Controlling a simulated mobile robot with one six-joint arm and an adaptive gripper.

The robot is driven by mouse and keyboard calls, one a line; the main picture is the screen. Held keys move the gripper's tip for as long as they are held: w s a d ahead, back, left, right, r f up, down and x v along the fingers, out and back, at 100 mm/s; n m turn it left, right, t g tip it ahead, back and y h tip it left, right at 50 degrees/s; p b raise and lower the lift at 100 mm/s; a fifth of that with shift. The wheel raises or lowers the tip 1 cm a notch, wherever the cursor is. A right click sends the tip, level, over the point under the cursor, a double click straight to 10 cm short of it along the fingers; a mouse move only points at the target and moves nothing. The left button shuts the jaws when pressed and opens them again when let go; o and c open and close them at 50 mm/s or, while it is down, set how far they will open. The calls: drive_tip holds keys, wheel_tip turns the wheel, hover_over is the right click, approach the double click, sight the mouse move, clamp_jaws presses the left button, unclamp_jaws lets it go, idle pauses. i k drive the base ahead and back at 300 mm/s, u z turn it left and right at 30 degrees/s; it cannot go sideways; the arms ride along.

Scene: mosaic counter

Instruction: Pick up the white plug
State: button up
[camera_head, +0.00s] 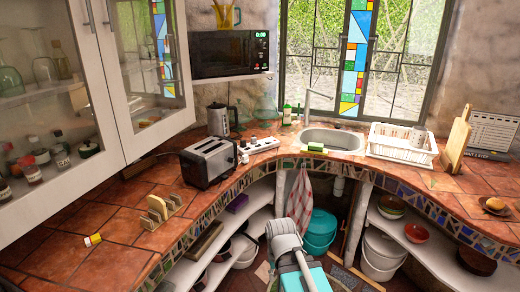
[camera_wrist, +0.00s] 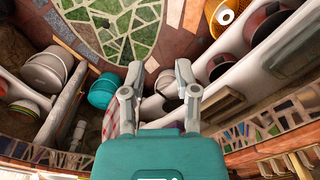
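A small white object that looks like the plug (camera_head: 244,157) lies on the tiled counter, just right of the toaster and by the left end of a white power strip (camera_head: 260,145). It is too small to make out in detail. I do not see it in the wrist view. My gripper (camera_wrist: 158,72) shows in the wrist view with its two grey fingers spread apart and nothing between them. It points at the area below the counter, away from the plug. In the head view, part of my arm shows at the bottom middle, well below the plug.
The toaster (camera_head: 208,162) and the kettle (camera_head: 218,120) stand close to the plug. The sink (camera_head: 333,140) and white dish rack (camera_head: 402,148) are to the right. A glass-fronted cabinet (camera_head: 135,70) hangs at the left. A microwave (camera_head: 229,54) sits above. Open shelves with pots lie under the counter.

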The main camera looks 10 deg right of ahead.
sight(245, 160)
drive_tip(key=z, duration=0.4)
drive_tip(key=i, duration=1.65)
drive_tip(key=u, duration=0.6)
